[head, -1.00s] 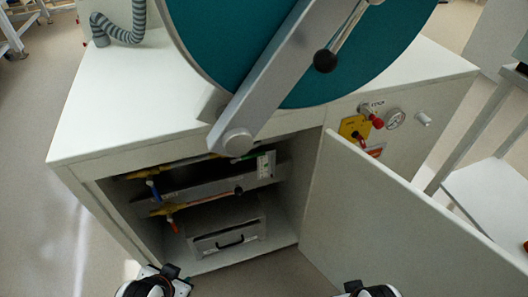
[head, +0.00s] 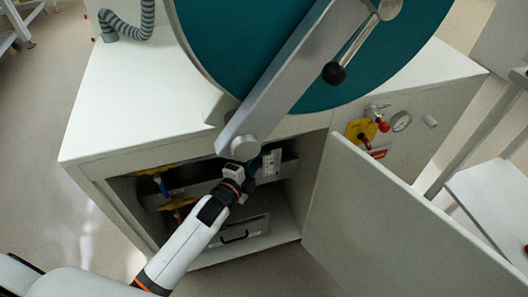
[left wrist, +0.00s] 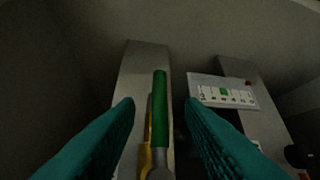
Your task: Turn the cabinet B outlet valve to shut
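A valve with a green lever handle (left wrist: 160,112) and a yellow and metal base (left wrist: 146,155) shows in the left wrist view. The handle points away from me, between the two teal fingers of my left gripper (left wrist: 159,104). The fingers are open, with dark gaps on both sides of the handle. In the head view my left gripper (head: 256,166) reaches into the open cabinet below the big round window, and its hand hides the green handle there. I cannot read which valve is the outlet. My right gripper is not in view.
A white label panel (left wrist: 222,91) and a black knob (left wrist: 299,156) are right of the handle. Blue-handled (head: 162,187) and red-handled valves are left in the cabinet, above a drawer-like box (head: 240,236). The open door (head: 400,215) stands to the right.

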